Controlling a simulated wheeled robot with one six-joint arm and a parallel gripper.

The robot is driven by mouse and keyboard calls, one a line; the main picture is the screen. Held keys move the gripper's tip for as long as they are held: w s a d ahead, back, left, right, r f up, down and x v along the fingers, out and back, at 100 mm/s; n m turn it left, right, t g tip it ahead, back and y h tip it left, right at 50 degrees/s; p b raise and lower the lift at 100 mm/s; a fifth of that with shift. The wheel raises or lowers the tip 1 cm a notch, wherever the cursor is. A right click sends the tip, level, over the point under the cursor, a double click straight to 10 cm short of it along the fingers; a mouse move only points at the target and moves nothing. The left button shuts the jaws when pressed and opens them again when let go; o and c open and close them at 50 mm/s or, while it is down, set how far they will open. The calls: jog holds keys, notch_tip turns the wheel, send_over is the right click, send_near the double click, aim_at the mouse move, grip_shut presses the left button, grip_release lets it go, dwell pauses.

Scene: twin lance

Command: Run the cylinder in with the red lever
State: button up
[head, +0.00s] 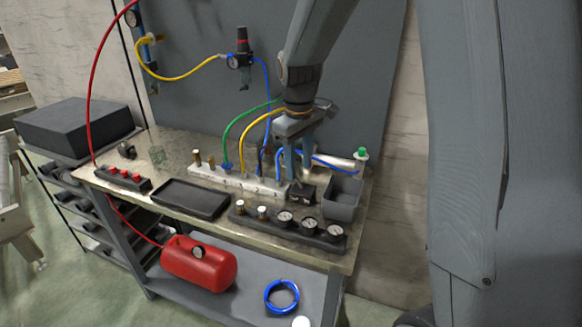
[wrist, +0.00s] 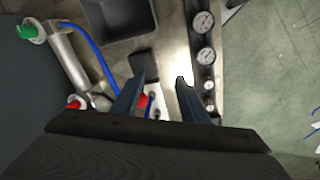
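The cylinder (wrist: 69,62) is a silver tube in the wrist view, with a green part (wrist: 27,30) at one end and a red part (wrist: 74,103) near the other. A black block (wrist: 142,62) lies just beyond that finger.
A grey bin (head: 343,198) stands right of my gripper. A gauge strip (head: 310,229) runs along the front edge. A white manifold (head: 230,181) with coloured hoses is to the left, then a black tray (head: 190,197) and a red-button box (head: 122,179).

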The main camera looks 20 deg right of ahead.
jog(key=w+n, duration=0.1)
jog(key=w, duration=0.2)
jog(key=w+r+n, duration=0.1)
jog(key=w, duration=0.2)
jog(key=shift+a+r, duration=0.15)
jog(key=shift+a, duration=0.05)
jog(key=shift+w+p, duration=0.1)
jog(key=shift+p, duration=0.2)
jog(key=f, duration=0.2)
jog(key=f+p, duration=0.1)
jog(key=f, duration=0.2)
jog(key=f+p, duration=0.1)
jog(key=f, duration=0.1)
jog(key=shift+w+d+f, duration=0.2)
jog(key=shift+d+f, duration=0.05)
jog(key=shift+f, duration=0.05)
jog(key=shift+c, duration=0.4)
grip_shut()
